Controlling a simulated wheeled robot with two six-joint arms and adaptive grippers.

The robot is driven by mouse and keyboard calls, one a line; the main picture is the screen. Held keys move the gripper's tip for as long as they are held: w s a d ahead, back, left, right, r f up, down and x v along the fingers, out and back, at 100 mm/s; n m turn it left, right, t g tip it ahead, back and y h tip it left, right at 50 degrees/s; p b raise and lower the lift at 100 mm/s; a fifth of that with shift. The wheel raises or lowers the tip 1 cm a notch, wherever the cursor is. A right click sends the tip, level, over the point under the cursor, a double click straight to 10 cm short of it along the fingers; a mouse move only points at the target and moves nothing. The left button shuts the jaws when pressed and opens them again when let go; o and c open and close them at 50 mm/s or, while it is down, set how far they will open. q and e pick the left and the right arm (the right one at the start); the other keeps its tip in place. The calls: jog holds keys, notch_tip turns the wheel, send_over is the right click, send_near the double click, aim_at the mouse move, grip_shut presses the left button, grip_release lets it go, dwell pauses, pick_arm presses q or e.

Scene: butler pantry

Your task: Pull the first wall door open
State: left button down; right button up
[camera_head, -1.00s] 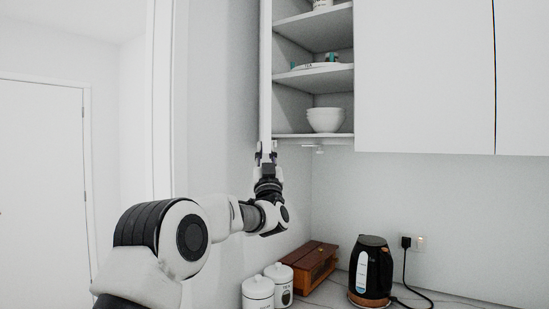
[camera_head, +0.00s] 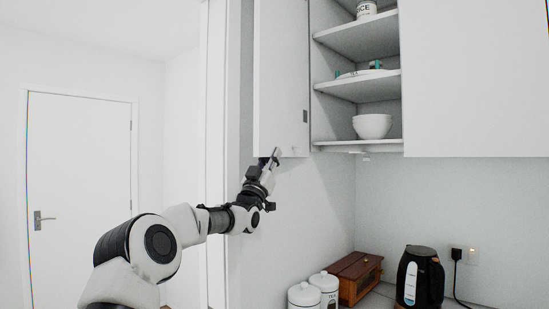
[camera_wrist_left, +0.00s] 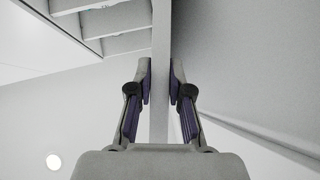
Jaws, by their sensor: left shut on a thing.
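The first wall door (camera_head: 281,75) is a white panel at the left end of the wall cabinet. It stands swung open, and its broad face shows left of the open shelves. My left gripper (camera_head: 271,156) is at the door's lower edge. In the left wrist view my left gripper (camera_wrist_left: 161,85) has one finger on each side of the door's thin edge (camera_wrist_left: 160,60) and is shut on it. My right gripper is not in view.
Cabinet shelves (camera_head: 362,86) hold white bowls (camera_head: 372,126) and other items. A closed wall door (camera_head: 470,80) is right of them. On the counter below are white canisters (camera_head: 304,296), a wooden box (camera_head: 357,277) and a black kettle (camera_head: 420,276). A room door (camera_head: 80,190) stands at left.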

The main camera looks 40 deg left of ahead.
pick_arm(q)
jog(key=c, duration=1.3)
grip_release()
jog(key=shift+o, duration=1.1)
jog(key=shift+w, duration=0.15)
jog(key=shift+w+f, duration=0.1)
jog(key=shift+w, duration=0.05)
jog(key=shift+s, duration=0.25)
jog(key=v, duration=1.1)
jog(key=shift+f, duration=0.35)
jog(key=shift+s, duration=0.15)
